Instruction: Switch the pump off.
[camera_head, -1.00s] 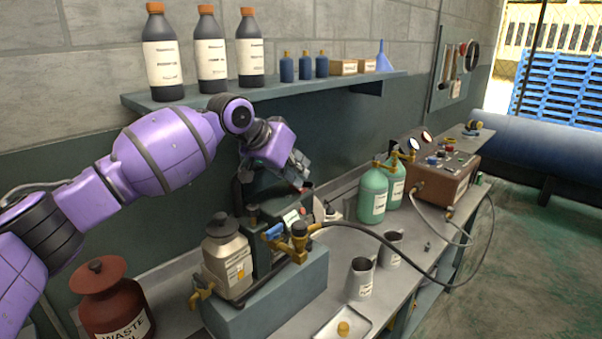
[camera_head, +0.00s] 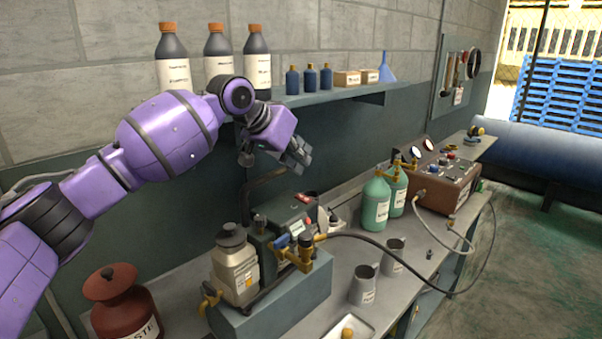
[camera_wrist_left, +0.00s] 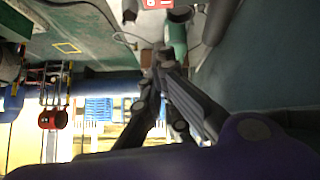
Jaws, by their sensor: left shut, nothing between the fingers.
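The pump (camera_head: 266,240) is a dark green unit with a black carry handle, standing on a blue-grey block on the bench. A small red and black switch (camera_head: 306,197) sits at the top of its far end; its position is too small to read. My left gripper (camera_head: 302,162) is shut and empty, in the air above the switch and apart from it. In the left wrist view the closed fingers (camera_wrist_left: 162,58) show in the middle, and a red patch with white marks is at the top edge. My right gripper is in no view.
A jar (camera_head: 235,268) and a brass valve with a black hose (camera_head: 390,245) are by the pump. Green cylinders (camera_head: 376,203), metal jugs (camera_head: 363,285) and a brown gauge box (camera_head: 447,180) stand to the right. A bottle shelf (camera_head: 345,92) runs along the wall behind.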

